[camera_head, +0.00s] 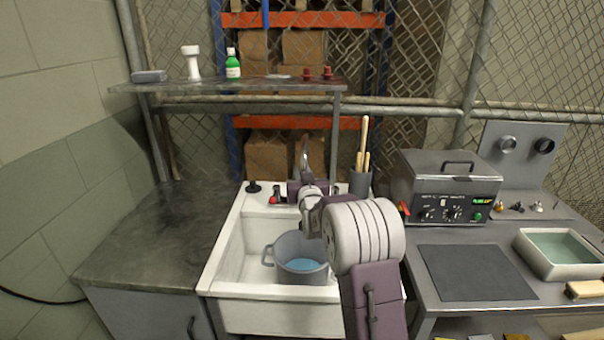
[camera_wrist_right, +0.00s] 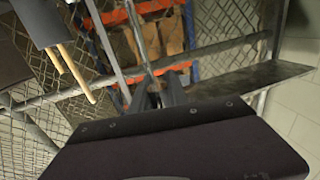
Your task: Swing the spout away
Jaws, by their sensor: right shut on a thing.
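The metal spout (camera_head: 305,152) rises at the back of the white sink (camera_head: 232,255), in the middle of the head view. My right arm reaches over the sink, and my right gripper (camera_head: 306,178) is at the spout, shut on it. My own wrist hides much of the contact. In the right wrist view the dark fingers (camera_wrist_right: 159,94) show close together, with the spout hard to make out between them. A grey pot (camera_head: 287,245) with blue water stands in the sink below my arm. A red-marked tap handle (camera_head: 275,197) is left of the spout. My left gripper is not in view.
A shelf (camera_head: 250,86) with a green bottle (camera_head: 233,66) hangs above the back. A grey holder with wooden handles (camera_head: 361,180) stands right of the spout. A metal heated bath (camera_head: 446,186) is further right. The left counter (camera_head: 150,235) is clear.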

